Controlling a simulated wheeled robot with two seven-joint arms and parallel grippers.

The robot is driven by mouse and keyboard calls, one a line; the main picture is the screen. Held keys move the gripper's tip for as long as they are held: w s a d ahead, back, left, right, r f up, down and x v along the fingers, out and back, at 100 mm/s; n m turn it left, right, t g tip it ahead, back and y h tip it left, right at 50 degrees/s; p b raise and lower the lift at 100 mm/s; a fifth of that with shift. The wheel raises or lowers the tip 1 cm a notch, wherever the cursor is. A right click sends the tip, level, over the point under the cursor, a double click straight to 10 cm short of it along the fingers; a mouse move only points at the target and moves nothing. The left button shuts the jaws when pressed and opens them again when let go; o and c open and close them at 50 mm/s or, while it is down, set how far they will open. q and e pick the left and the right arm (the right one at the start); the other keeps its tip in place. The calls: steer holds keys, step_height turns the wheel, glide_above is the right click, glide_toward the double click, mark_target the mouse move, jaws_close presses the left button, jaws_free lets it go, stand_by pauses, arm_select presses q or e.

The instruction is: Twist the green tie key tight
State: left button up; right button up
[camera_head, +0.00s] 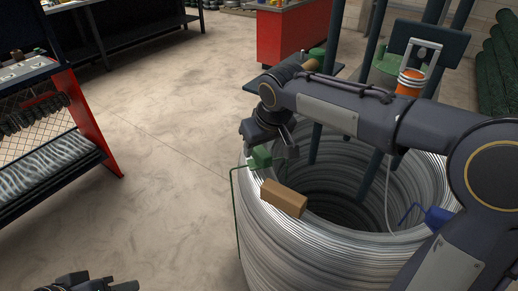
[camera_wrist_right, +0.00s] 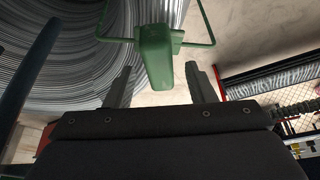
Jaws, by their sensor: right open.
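The green tie key (camera_head: 261,157) is a small green block on a green wire at the near-left rim of the wire coil (camera_head: 262,232). The green wire runs left from the block and bends down along the coil's outside. In the right wrist view the green tie key (camera_wrist_right: 156,58) is ahead of the jaws, with green wire bends on both sides. My right gripper (camera_head: 271,146) is open and empty, close to the key; its two fingers (camera_wrist_right: 160,72) are apart on either side of the block's lower end. My left gripper (camera_head: 95,284) is at the bottom left, partly cut off, away from the coil.
A brown block (camera_head: 284,198) and a blue block (camera_head: 438,219) sit on the coil rim. Dark posts (camera_head: 369,150) rise within the coil, and an orange and white spool (camera_head: 410,83) stands behind. A red-sided rack (camera_head: 88,130) is at left. The floor between is clear.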

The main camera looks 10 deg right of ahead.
steer(key=shift+x, duration=1)
steer(key=shift+c, duration=0.4)
steer(key=c, duration=0.9)
steer(key=shift+m, duration=0.3)
steer(key=shift+c, duration=0.2)
steer(key=shift+o, duration=0.2)
steer(key=m+h, duration=0.2)
steer(key=m, duration=0.3)
steer(key=shift+r, duration=0.1)
steer(key=m+h+p, duration=0.1)
steer(key=m+h, duration=0.1)
steer(key=m, duration=0.3)
steer(key=shift+c, duration=0.2)
steer(key=shift+m+g, duration=0.4)
